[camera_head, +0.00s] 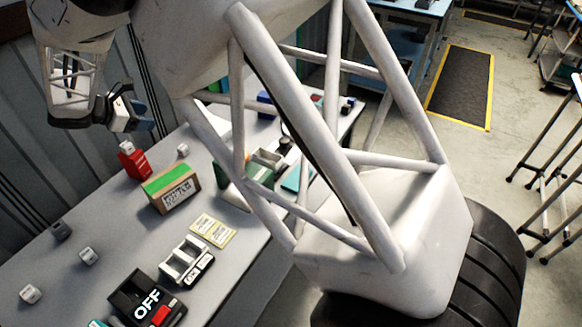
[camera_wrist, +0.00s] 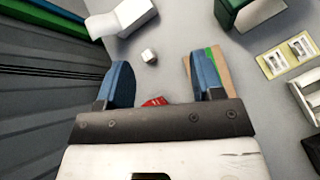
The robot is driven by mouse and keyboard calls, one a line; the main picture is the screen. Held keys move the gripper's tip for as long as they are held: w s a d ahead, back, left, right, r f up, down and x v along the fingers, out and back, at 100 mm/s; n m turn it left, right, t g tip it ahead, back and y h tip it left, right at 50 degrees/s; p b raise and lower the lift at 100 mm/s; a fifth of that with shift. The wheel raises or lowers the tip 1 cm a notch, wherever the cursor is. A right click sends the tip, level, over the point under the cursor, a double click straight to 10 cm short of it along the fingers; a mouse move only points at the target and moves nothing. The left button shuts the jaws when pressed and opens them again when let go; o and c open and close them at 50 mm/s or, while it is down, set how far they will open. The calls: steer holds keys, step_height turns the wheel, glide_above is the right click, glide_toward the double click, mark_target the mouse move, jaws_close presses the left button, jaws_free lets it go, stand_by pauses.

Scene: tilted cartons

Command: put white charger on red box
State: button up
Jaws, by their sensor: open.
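The red box (camera_head: 135,164) stands upright near the wall side of the table in the head view. A small white block (camera_head: 127,147), which looks like the white charger, shows at its top; it seems to rest there, but the contact is too small to tell. My gripper (camera_head: 142,120) is open above the red box, apart from it, with blue fingers and nothing visible between them. In the wrist view my gripper (camera_wrist: 163,85) hides most of the red box (camera_wrist: 155,101); only a red edge shows between the fingers, and the white block is hidden there.
A green-topped carton (camera_head: 172,186) stands close right of the red box. Another small white cube (camera_head: 183,150) lies behind it. The wall (camera_wrist: 45,90) is close.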

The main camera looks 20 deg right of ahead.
steer(key=s+d+r+m+g+y, duration=0.1)
steer(key=s+d+r+m, duration=0.3)
steer(key=d, duration=0.5)
steer(key=s+d+r+m+g+y, duration=0.25)
steer(key=s+d, duration=0.35)
steer(key=d, duration=0.3)
steer(key=s+d+r+m+g, duration=0.1)
steer(key=s+d+r+m, duration=0.35)
steer(key=d, duration=0.45)
steer(key=s+d+f+m+y, duration=0.1)
steer(key=s+d+m, duration=0.4)
steer(key=s, duration=0.8)
steer(key=s+d+f+m+t+y, duration=0.1)
steer(key=s+d+m+y, duration=0.3)
steer(key=s, duration=0.9)
steer(key=d+m, duration=0.1)
steer(key=d, duration=0.2)
steer(key=shift+d+f, duration=0.15)
steer(key=shift+d, duration=0.25)
